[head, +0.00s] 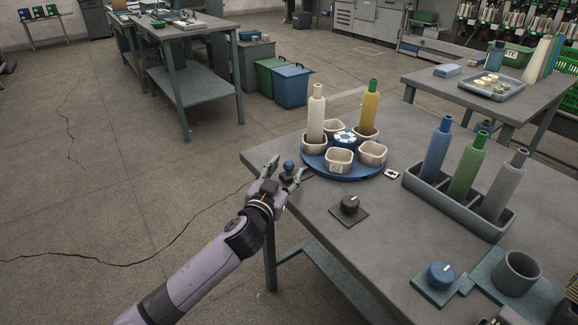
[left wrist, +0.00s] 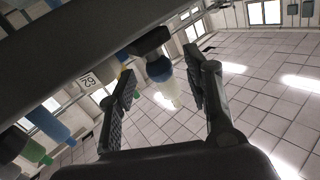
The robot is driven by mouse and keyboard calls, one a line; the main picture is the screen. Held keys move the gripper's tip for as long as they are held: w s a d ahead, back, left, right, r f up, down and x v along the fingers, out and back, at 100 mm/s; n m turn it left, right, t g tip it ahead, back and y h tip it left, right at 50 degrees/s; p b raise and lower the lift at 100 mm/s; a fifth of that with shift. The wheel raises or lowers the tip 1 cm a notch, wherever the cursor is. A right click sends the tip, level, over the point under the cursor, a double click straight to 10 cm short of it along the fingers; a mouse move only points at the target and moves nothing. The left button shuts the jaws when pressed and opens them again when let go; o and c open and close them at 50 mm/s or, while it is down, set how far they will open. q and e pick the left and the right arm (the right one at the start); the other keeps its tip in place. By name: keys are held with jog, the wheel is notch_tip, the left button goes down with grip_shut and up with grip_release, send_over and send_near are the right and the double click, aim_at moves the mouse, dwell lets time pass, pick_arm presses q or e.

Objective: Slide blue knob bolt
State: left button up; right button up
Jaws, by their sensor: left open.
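The blue knob (head: 289,166) of the bolt stands at the left edge of the grey table, beside the round blue turntable. My left gripper (head: 288,173) is open at the table's edge, with one finger on each side of the knob. In the left wrist view the blue knob (left wrist: 158,69) shows between the two spread fingers (left wrist: 161,80), beyond their tips. I cannot tell whether a finger touches it. The bolt's body is mostly hidden by the gripper.
The blue turntable (head: 345,174) carries pale cups and two yarn-coloured cones right of the gripper. A black dial (head: 350,204) sits nearer. A grey rack (head: 455,205) holds three bottle-shaped cones. A blue dial (head: 441,275) is at the front right. Floor left of the table is clear.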

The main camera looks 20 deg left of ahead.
pick_arm(q)
jog(key=shift+w+d, duration=0.15)
jog(key=shift+w, duration=1.25)
grip_shut()
